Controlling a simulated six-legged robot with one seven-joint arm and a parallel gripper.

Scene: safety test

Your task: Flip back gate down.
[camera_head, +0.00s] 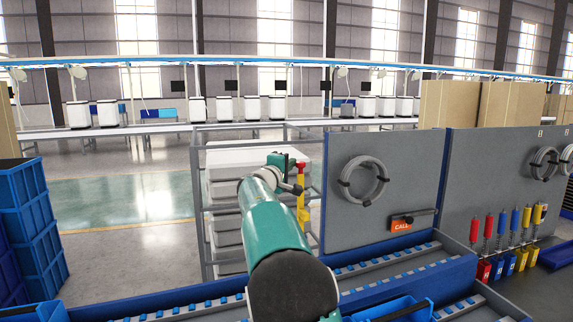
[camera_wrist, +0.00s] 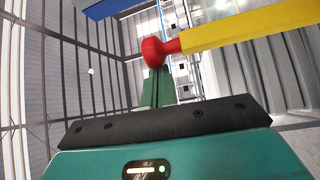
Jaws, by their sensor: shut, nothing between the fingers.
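A yellow bar with a red end, likely the gate (camera_head: 303,210), stands upright at the front edge of a grey metal rack, just right of my gripper (camera_head: 284,163). In the wrist view the yellow bar (camera_wrist: 250,26) crosses the upper right, and its red knob (camera_wrist: 160,50) overlaps the view of my green fingers (camera_wrist: 157,88). The fingers are shut with nothing between them. They are close to the knob; I cannot tell whether they touch it. My arm hides the lower left part of the rack near the bar.
The metal rack (camera_head: 200,210) holds grey-white bins. A grey panel with a cable coil (camera_head: 363,183) and an orange call box (camera_head: 402,224) stands close on the right. Blue crates (camera_head: 30,230) are stacked at left. A blue-edged roller conveyor (camera_head: 400,262) lies in front. Open floor lies at left.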

